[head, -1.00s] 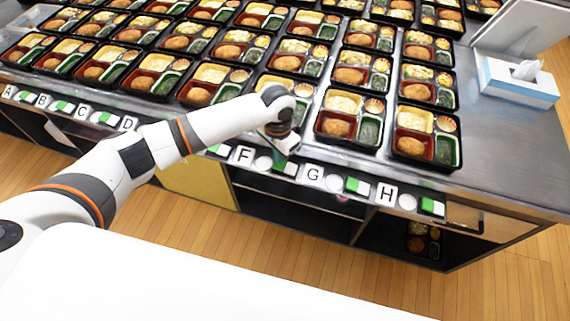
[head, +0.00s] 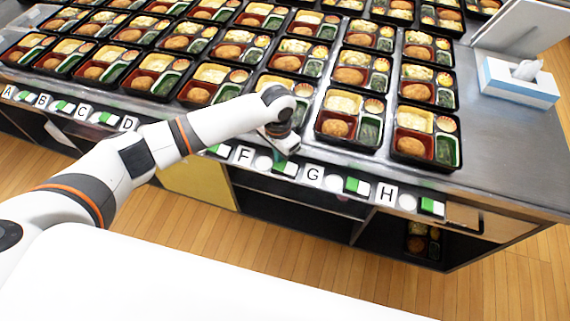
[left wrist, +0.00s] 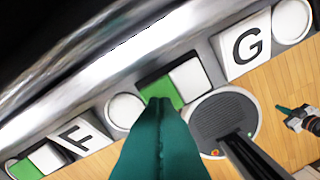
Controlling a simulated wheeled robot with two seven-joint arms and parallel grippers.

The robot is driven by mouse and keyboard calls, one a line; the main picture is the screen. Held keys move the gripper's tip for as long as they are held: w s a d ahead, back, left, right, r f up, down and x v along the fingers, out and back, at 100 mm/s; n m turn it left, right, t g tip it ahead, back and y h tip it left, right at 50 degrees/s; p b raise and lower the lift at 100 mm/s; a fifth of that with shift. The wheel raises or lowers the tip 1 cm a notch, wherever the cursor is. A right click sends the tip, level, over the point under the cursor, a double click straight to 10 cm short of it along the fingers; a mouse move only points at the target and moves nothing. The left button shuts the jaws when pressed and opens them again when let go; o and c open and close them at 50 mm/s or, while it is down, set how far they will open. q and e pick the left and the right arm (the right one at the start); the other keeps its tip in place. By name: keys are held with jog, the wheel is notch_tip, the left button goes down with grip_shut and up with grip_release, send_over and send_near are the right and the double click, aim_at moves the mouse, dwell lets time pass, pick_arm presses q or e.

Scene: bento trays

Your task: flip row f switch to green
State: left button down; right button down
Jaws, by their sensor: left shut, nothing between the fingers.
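The row F switch (head: 286,168) is on the counter's front edge, right of the F label (head: 243,156) and a round white disc. In the left wrist view the switch (left wrist: 178,85) has a green left half and a white right half. My left gripper (head: 287,154) is over this switch. In the left wrist view its shut, empty teal fingers (left wrist: 159,102) overlap the lower edge of the green half; I cannot tell whether they touch. What looks like my right gripper (left wrist: 284,109) shows small at the right of that view, its jaws unclear.
Bento trays (head: 335,127) fill the counter behind the switches. The G label (head: 313,174) and H label (head: 386,194) follow to the right with their own switches. A tissue box (head: 517,80) stands at the right, with bare counter in front of it.

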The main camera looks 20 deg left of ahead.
pick_arm(q)
jog(key=shift+f+b, duration=0.4)
jog(key=shift+f, duration=0.6)
dwell(0.4)
jog(key=shift+r, duration=0.1)
notch_tip(320, 180, up, 7)
jog(key=p, duration=0.8)
dwell(0.5)
